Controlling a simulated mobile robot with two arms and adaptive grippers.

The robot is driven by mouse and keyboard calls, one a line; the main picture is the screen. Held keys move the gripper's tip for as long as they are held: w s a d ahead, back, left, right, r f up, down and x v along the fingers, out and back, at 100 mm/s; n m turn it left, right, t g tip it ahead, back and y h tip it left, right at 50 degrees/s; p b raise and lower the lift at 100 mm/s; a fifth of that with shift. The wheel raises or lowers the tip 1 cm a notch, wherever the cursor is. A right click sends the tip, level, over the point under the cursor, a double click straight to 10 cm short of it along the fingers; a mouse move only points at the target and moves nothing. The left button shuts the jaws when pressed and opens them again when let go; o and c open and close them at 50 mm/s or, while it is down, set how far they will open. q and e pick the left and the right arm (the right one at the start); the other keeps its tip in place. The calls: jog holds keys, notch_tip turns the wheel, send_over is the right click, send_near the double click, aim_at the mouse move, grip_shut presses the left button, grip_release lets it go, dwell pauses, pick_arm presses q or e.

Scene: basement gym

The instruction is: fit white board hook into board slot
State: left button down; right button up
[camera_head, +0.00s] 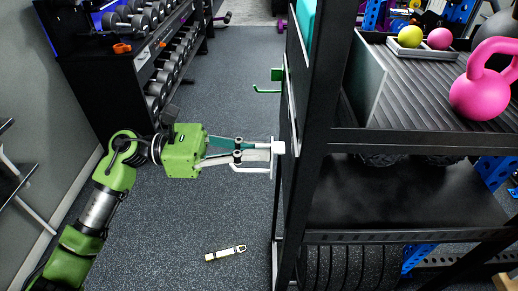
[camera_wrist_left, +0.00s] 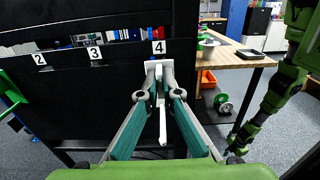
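The white board hook (camera_head: 250,170) is between the fingertips of my left gripper (camera_head: 240,154), which is shut on it. The hook's back plate stands upright right at the face of the black board (camera_head: 291,90). In the left wrist view the white hook (camera_wrist_left: 163,128) points back toward the camera between the two fingers (camera_wrist_left: 158,95), with its plate just below the label 4 (camera_wrist_left: 159,47). The slot behind the plate is hidden, so I cannot tell whether the hook is seated. My right gripper is not clearly seen.
A green hook (camera_head: 268,90) sticks out of the board farther back; labels 2 (camera_wrist_left: 40,59) and 3 (camera_wrist_left: 95,53) are beside label 4. A pale strap-like item (camera_head: 225,253) lies on the floor. A dumbbell rack (camera_head: 110,85) stands at the left.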

aim_at(273, 151)
pick_arm(q)
jog(key=shift+d, duration=0.2)
jog(key=shift+d+b, duration=0.15)
jog(key=shift+b, duration=0.2)
jog(key=shift+d, duration=0.1)
jog(key=shift+d+b, duration=0.65)
jog(key=shift+d, duration=0.4)
pick_arm(e)
jog(key=shift+a+f, duration=0.25)
jog(key=shift+f, duration=0.3)
jog(key=shift+a+f, duration=0.25)
jog(key=shift+f, duration=0.25)
pick_arm(q)
jog(key=shift+d, duration=0.1)
pick_arm(e)
jog(key=shift+a+f, duration=0.1)
jog(key=shift+f, duration=0.1)
pick_arm(q)
jog(key=shift+b, duration=0.3)
jog(key=c, duration=2.2)
grip_release()
pick_arm(e)
jog(key=shift+a, duration=0.2)
